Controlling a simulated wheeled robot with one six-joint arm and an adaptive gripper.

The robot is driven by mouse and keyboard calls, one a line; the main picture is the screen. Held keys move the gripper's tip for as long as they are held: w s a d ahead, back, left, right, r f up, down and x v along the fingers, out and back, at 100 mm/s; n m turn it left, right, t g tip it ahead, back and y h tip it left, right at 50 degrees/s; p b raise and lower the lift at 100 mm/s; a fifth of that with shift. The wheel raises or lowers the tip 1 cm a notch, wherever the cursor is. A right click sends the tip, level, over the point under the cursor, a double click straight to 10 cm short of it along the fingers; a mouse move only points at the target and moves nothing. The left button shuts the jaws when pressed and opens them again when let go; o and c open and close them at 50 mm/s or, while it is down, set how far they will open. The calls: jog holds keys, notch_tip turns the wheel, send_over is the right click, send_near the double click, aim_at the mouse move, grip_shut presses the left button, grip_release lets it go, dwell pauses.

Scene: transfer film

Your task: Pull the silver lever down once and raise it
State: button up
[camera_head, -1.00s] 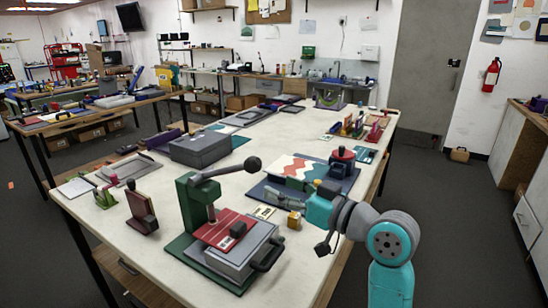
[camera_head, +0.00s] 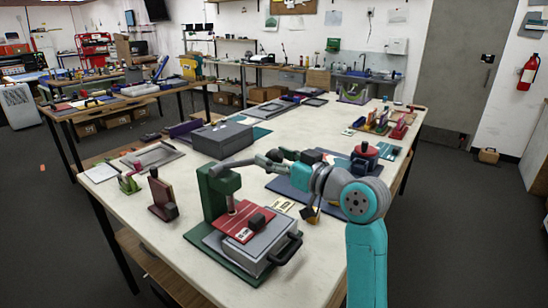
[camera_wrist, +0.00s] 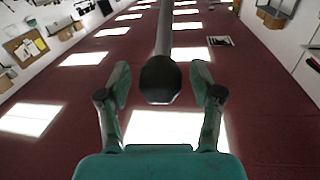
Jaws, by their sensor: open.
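The silver lever (camera_head: 236,164) sticks out to the right from the top of a green press (camera_head: 216,194) on the near table. In the wrist view its grey shaft (camera_wrist: 164,35) runs away from me. Its dark round knob (camera_wrist: 159,80) lies between the two fingers of my gripper (camera_head: 272,157). The fingers are spread, with a visible gap on each side of the knob. In the head view my gripper is at the lever's outer end and partly hides the knob.
Under the press are a red plate (camera_head: 243,221) and a grey box with a black handle (camera_head: 287,249). A small red stand (camera_head: 161,195) is left of the press. A dark grey case (camera_head: 222,138) lies behind it. The table's front left is clear.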

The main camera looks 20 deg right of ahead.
jog(key=shift+w+a, duration=0.1)
jog(key=shift+w, duration=0.05)
grip_shut()
jog(key=shift+r, duration=0.1)
